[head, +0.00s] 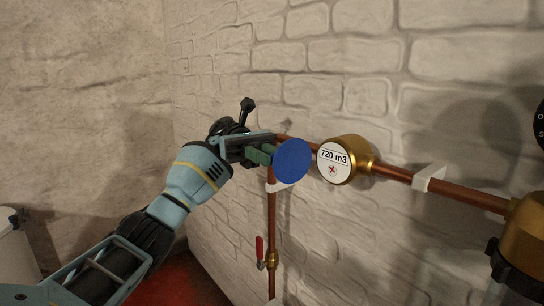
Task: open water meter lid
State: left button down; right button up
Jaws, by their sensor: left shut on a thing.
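The water meter (336,160) is a brass body on a copper pipe along the brick wall, its white face reading "720 m3" with a red mark below. The face is uncovered. Its round blue lid (292,161) stands swung out to the left of the face. My left gripper (262,153) is at the left side of the lid and shut on it; the exact grip at the fingertips is partly hidden behind the lid. My right gripper does not show.
The copper pipe (470,197) runs right through a white bracket (429,177) to a brass fitting (525,235). A vertical pipe with a red-handled valve (260,252) drops below the meter. A white rounded object (14,255) stands at the left edge.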

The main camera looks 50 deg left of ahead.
pick_arm(q)
jog(key=shift+f, duration=0.15)
jog(key=c, duration=1.3)
grip_release()
jog(key=shift+o, duration=0.2)
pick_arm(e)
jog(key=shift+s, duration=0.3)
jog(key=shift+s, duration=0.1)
pick_arm(q)
jog(key=s+d+r, duration=0.5)
jog(key=s+d, duration=0.5)
jog(key=s, duration=0.2)
jog(key=shift+s, duration=0.25)
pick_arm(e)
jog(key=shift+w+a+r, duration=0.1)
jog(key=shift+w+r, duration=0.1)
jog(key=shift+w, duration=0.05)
pick_arm(q)
jog(key=shift+d+r, duration=0.1)
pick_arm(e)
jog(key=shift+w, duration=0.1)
